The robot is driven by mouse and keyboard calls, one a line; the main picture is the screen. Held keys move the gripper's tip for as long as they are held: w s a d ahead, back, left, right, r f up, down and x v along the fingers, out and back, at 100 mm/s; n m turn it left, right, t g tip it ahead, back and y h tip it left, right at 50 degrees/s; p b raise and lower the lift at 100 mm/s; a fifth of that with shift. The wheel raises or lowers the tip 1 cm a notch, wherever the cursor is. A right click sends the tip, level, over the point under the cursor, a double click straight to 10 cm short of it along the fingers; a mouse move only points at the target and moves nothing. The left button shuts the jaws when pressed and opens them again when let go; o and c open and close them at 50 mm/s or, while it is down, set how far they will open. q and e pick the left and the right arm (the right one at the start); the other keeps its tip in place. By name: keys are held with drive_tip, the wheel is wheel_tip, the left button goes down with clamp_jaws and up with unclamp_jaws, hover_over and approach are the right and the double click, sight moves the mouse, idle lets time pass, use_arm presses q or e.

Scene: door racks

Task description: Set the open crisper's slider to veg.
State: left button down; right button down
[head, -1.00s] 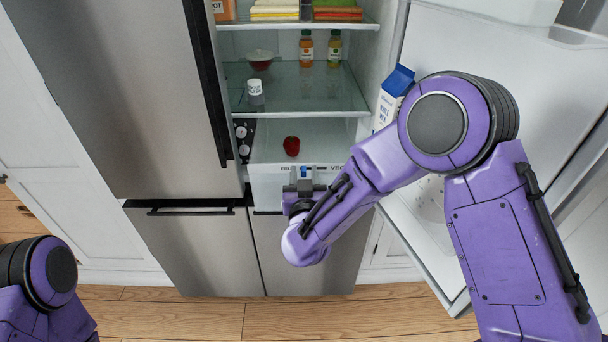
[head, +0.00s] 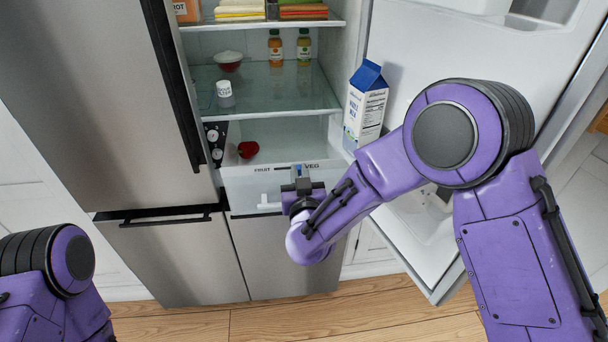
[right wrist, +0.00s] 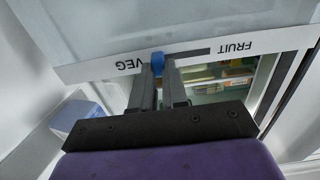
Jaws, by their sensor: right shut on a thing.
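The crisper drawer (head: 236,183) is white and pulled out, with FRUIT printed at the left of its front edge and VEG at the right. Its small blue slider (head: 298,170) sits at the VEG end of the slot. My right gripper (head: 299,176) is shut on the slider. In the right wrist view the slider (right wrist: 157,62) is between the fingertips, beside the word VEG, with the dark slot (right wrist: 190,53) running toward FRUIT. My left gripper is out of view; only part of that arm shows at lower left.
A red item (head: 248,149) lies in the drawer. A milk carton (head: 366,105) stands in the open right door (head: 440,45). A white-capped jar (head: 225,93), a bowl (head: 229,62) and bottles stand on the glass shelf above.

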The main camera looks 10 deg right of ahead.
drive_tip(key=shift+d, duration=0.15)
drive_tip(key=c, duration=1.1)
unclamp_jaws()
drive_tip(key=shift+d, duration=0.15)
drive_tip(key=shift+s+a, duration=0.15)
drive_tip(key=shift+a, duration=0.05)
drive_tip(key=s+b, duration=0.1)
drive_tip(key=s, duration=0.5)
drive_tip(key=s+a+b, duration=0.1)
drive_tip(key=s, duration=0.3)
drive_tip(key=shift+s+b, duration=0.1)
drive_tip(key=shift+b, duration=0.2)
